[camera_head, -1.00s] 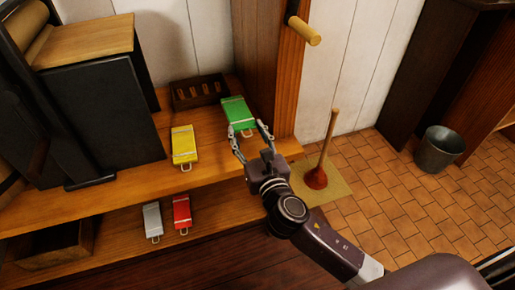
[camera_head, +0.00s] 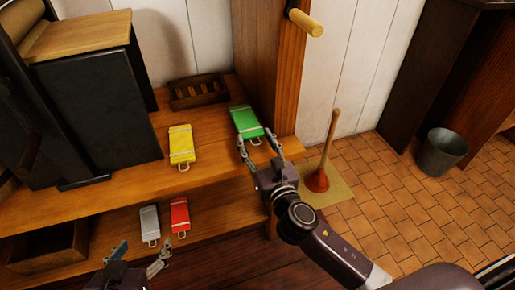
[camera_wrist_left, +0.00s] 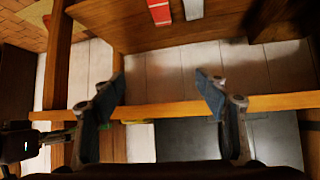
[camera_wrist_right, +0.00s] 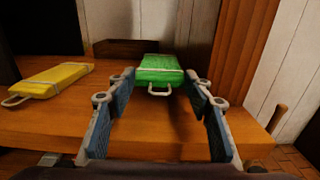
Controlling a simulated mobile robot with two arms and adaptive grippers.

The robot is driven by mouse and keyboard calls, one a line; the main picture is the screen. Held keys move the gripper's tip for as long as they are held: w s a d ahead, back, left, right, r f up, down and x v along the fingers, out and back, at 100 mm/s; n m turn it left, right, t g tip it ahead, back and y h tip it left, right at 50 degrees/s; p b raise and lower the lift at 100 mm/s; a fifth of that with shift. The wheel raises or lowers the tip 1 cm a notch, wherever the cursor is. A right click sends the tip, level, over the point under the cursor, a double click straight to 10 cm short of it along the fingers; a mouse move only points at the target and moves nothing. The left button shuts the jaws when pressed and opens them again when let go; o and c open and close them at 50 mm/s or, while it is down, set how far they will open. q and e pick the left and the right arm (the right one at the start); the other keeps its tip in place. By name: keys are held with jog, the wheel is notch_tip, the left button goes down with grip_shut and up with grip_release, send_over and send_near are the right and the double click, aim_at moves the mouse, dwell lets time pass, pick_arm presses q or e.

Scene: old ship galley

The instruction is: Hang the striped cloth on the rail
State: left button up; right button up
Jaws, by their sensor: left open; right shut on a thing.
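I see no clearly striped cloth and no clear rail in any view. My right gripper (camera_head: 256,140) is shut on a green block-like item (camera_head: 245,121) with pale bands and a wire loop, at the right end of the wooden counter. The item also shows between the fingertips in the right wrist view (camera_wrist_right: 160,70). A short wooden bar (camera_head: 306,22) sticks out of a dark bracket on the post above. My left gripper (camera_head: 141,256) is open and empty in front of the lower shelf.
A yellow item (camera_head: 181,145) lies on the counter (camera_head: 110,190). Grey (camera_head: 150,225) and red (camera_head: 180,214) ones lie on the lower shelf. A slotted wooden box (camera_head: 199,91) stands behind. A plunger (camera_head: 318,181) and bucket (camera_head: 442,152) stand on the tiled floor.

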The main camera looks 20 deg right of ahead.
pick_arm(q)
jog(key=w+d+r+t+h+b, duration=0.1)
jog(key=w+d+r+t, duration=0.1)
jog(key=w+r+t, duration=0.3)
notch_tip(320, 180, up, 5)
jog(key=shift+d+f+h+b, duration=0.2)
jog(key=shift+d+h+b, duration=0.1)
pick_arm(e)
jog(key=f, duration=0.2)
jog(key=shift+d+f, duration=0.2)
jog(key=shift+f, duration=0.1)
pick_arm(q)
jog(key=shift+w+r, duration=0.1)
jog(key=shift+w, duration=0.05)
pick_arm(e)
jog(key=shift+f, duration=0.1)
jog(key=o, duration=0.8)
pick_arm(q)
jog(key=shift+r, duration=0.1)
pick_arm(e)
jog(key=shift+o, duration=0.5)
